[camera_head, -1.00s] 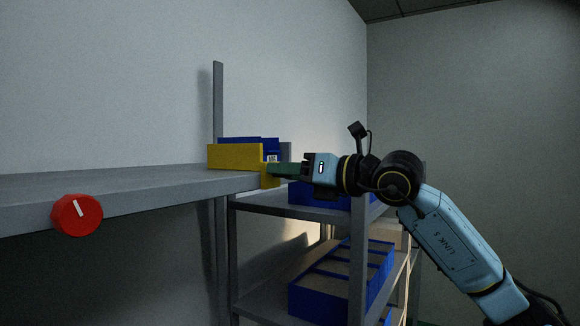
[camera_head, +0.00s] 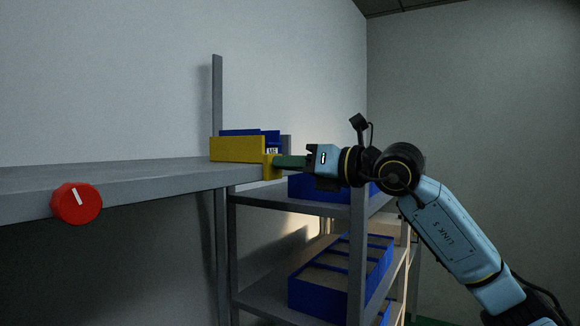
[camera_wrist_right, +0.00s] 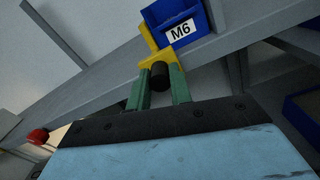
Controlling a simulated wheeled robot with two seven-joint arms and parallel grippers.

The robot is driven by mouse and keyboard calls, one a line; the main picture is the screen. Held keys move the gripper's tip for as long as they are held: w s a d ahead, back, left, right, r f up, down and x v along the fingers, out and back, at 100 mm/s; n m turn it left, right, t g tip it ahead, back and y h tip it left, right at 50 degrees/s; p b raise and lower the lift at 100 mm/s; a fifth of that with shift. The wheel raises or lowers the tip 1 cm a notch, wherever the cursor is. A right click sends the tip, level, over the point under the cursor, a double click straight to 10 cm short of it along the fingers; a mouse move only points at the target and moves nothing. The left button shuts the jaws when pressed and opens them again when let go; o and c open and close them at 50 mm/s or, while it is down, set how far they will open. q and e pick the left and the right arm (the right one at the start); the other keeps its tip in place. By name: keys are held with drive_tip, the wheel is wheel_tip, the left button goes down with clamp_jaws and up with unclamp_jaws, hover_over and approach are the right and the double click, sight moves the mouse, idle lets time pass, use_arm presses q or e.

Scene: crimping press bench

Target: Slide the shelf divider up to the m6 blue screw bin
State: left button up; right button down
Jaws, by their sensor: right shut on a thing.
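The yellow shelf divider (camera_head: 236,149) stands upright at the right end of the grey shelf, its foot over the front edge. The blue M6 screw bin (camera_head: 250,134) is just behind it, partly hidden, with its white label showing. In the right wrist view the M6 bin (camera_wrist_right: 169,17) is beside the yellow divider (camera_wrist_right: 150,55); I cannot tell whether they touch. My right gripper (camera_head: 277,162) reaches in from the right. Its green fingers are shut around the divider's dark knob (camera_wrist_right: 160,76). My left gripper is not in view.
A red knob (camera_head: 77,204) sits on the shelf's front edge (camera_head: 150,191) at the left. The shelf top left of the divider is clear. A lower grey rack (camera_head: 262,297) with blue bins (camera_head: 328,291) stands below and right. A grey post (camera_head: 217,100) rises behind.

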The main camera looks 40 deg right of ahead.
drive_tip(key=c, duration=1.3)
unclamp_jaws()
drive_tip(key=shift+o, duration=0.2)
drive_tip(key=shift+s, duration=0.1)
drive_tip(key=b+v, duration=0.8)
drive_tip(key=v, duration=0.5)
drive_tip(key=shift+b, duration=0.4)
drive_tip(key=shift+s, duration=0.1)
